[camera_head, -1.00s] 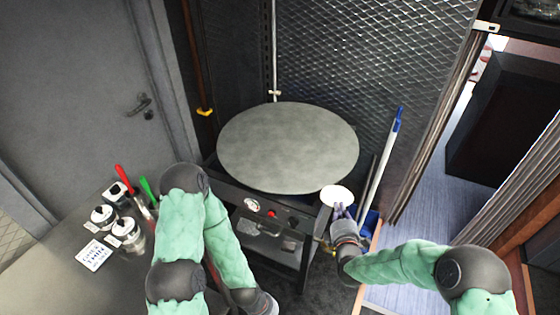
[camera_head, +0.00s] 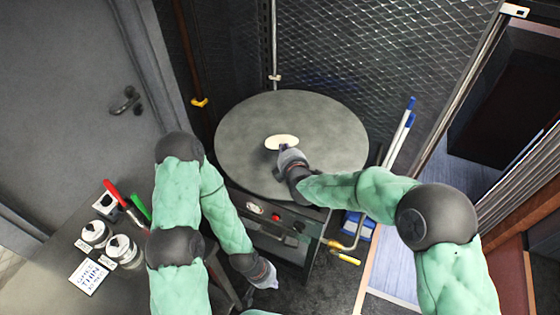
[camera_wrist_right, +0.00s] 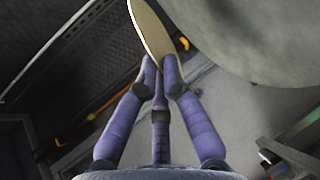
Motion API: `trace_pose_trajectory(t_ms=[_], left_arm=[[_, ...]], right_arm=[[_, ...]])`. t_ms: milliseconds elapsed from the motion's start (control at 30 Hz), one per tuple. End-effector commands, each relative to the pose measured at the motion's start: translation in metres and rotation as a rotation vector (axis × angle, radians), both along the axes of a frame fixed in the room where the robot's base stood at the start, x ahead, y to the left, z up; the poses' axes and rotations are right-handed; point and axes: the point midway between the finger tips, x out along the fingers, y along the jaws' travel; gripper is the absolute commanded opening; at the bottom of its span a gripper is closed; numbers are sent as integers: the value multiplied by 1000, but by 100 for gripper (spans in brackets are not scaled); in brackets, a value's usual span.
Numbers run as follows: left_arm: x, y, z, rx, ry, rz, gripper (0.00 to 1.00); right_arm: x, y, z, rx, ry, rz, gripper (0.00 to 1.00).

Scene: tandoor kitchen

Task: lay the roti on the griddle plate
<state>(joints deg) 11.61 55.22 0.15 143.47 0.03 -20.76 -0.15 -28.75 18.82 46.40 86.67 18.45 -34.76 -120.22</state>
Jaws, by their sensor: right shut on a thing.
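The roti (camera_head: 281,141) is a thin pale disc, seen as a narrow oval over the middle of the round grey griddle plate (camera_head: 250,120) in the head view. My right gripper (camera_head: 288,154) is shut on its near edge. In the right wrist view the roti (camera_wrist_right: 149,26) is tilted and pinched between the purple fingertips (camera_wrist_right: 160,66), with the griddle plate (camera_wrist_right: 250,40) to its right. A faint shadow suggests the roti is above the plate; the gap is hard to judge. My left gripper (camera_head: 264,281) is low in front of the griddle stand, its fingers too small to read.
A steel counter (camera_head: 65,250) at left holds jars (camera_head: 122,249), a card (camera_head: 88,276) and red- and green-handled tools (camera_head: 117,194). Blue-tipped poles (camera_head: 400,135) stand right of the griddle. A mesh wall (camera_head: 350,50) rises behind it.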

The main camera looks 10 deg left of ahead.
Motion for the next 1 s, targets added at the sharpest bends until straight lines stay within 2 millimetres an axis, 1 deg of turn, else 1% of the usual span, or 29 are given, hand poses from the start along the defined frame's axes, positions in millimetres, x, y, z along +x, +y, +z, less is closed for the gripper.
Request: trace_pose_trajectory(t_ms=[767,900,1000], left_arm=[[1,0,-74,0,-1,0,0],[1,0,-77,0,-1,0,0],[1,0,-79,0,-1,0,0]], right_arm=[[0,0,-73,0,-1,-1,0],[0,0,-88,-1,0,0,0],[0,0,-94,-1,-1,-1,0]])
